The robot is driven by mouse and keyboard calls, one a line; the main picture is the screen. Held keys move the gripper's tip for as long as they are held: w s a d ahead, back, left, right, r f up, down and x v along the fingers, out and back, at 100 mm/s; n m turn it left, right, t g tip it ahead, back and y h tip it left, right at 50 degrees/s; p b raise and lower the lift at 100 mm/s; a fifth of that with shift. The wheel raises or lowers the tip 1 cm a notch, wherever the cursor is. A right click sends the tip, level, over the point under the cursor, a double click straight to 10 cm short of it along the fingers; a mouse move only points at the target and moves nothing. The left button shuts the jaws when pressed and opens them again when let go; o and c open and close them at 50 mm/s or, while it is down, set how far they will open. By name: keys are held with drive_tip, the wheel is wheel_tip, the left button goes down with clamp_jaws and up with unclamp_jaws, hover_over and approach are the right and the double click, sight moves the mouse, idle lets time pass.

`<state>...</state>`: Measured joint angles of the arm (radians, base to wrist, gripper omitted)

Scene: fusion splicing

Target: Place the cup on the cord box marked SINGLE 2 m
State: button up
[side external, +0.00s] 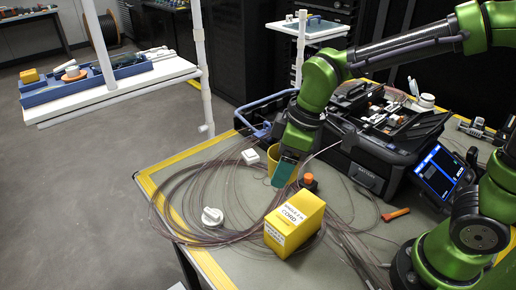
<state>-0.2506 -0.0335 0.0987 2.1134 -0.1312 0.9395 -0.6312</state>
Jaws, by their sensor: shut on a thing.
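The yellow cord box (304,212) stands on the table mat near the front. Its white labels show the word CORD and a line that looks like SINGLE 2 m. My gripper (284,172) is behind the box and slightly left of it in the picture, pointing down, with a teal finger in front. It is shut on a yellow cup (273,156), mostly hidden behind the finger and wrist. The cup is apart from the box; whether it touches the mat I cannot tell.
Loose thin cord coils (180,205) spread around the box. A small black jar with an orange top (309,181), a white knob-like piece (212,216) and a small white box (250,156) lie nearby. The black splicer case (370,160) stands behind right. An orange tool (396,214) lies right.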

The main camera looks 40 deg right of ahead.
sight(292, 209)
drive_tip(key=shift+m, duration=0.3)
drive_tip(key=s+f, duration=0.1)
drive_tip(key=f, duration=0.1)
drive_tip(key=s+f, duration=0.1)
drive_tip(key=f, duration=0.2)
drive_tip(key=s+f, duration=0.2)
drive_tip(key=shift+d+f, duration=0.15)
drive_tip(key=shift+d, duration=0.2)
drive_tip(key=o, duration=1.1)
drive_tip(key=shift+f, duration=0.15)
drive_tip(key=shift+o, duration=0.2)
drive_tip(key=v, duration=1.2)
drive_tip(key=s+d+r+m+t, duration=0.2)
drive_tip(key=d+m, duration=0.5)
drive_tip(key=m, duration=0.4)
drive_tip(key=r+t, duration=0.1)
drive_tip(key=t, duration=0.1)
drive_tip(key=shift+s+d+t, duration=0.15)
drive_tip(key=shift+d+t, duration=0.15)
drive_tip(key=shift+d, duration=0.05)
